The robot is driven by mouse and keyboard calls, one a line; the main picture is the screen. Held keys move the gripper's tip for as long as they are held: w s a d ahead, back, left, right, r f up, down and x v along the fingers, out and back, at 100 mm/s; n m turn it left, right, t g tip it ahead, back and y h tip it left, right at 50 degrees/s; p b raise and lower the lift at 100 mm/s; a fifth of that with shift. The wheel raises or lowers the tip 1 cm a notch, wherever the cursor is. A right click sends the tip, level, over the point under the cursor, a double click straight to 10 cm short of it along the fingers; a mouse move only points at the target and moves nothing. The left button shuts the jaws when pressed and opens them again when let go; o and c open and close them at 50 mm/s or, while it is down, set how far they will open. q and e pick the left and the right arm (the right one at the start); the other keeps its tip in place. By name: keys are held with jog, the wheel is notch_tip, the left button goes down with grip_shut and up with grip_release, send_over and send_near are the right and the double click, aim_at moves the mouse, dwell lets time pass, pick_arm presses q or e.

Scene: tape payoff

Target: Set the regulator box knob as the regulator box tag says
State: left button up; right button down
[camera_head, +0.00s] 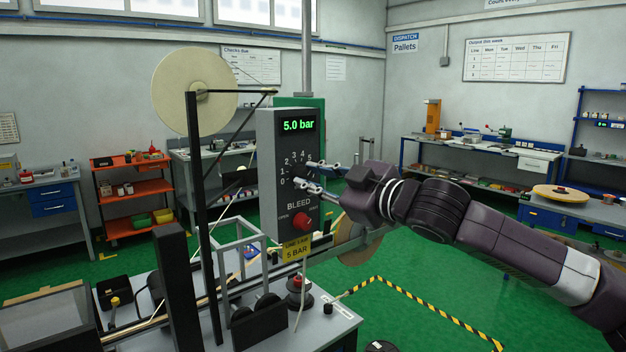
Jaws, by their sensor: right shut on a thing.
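The grey regulator box (266,135) stands upright near the middle, with a green display (298,125) reading 5.0 bar. A yellow regulator box tag (296,250) hangs below the box and reads 5 BAR under a smaller line. My right gripper (303,175) comes in from the right and is shut on the regulator box knob, which is mostly hidden by the fingers. The knob's pointer cannot be made out. My left gripper is not in view.
A red BLEED knob (301,220) sits on the box just below my right gripper. A black post (201,220) and a pale tape reel (193,88) stand at the left. Benches line the walls. The green floor at the right is open, with yellow-black striped marking (440,312).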

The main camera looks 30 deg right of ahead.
jog(key=shift+f, duration=0.1)
jog(key=c, duration=1.7)
grip_release()
jog(key=shift+s+a+r, duration=0.15)
jog(key=shift+s+r, duration=0.2)
jog(key=s, duration=0.3)
jog(key=s+d, duration=0.1)
jog(key=s, duration=0.7)
jog(key=shift+s+d+f, duration=0.1)
jog(key=shift+d+f, duration=0.05)
jog(key=shift+d, duration=0.25)
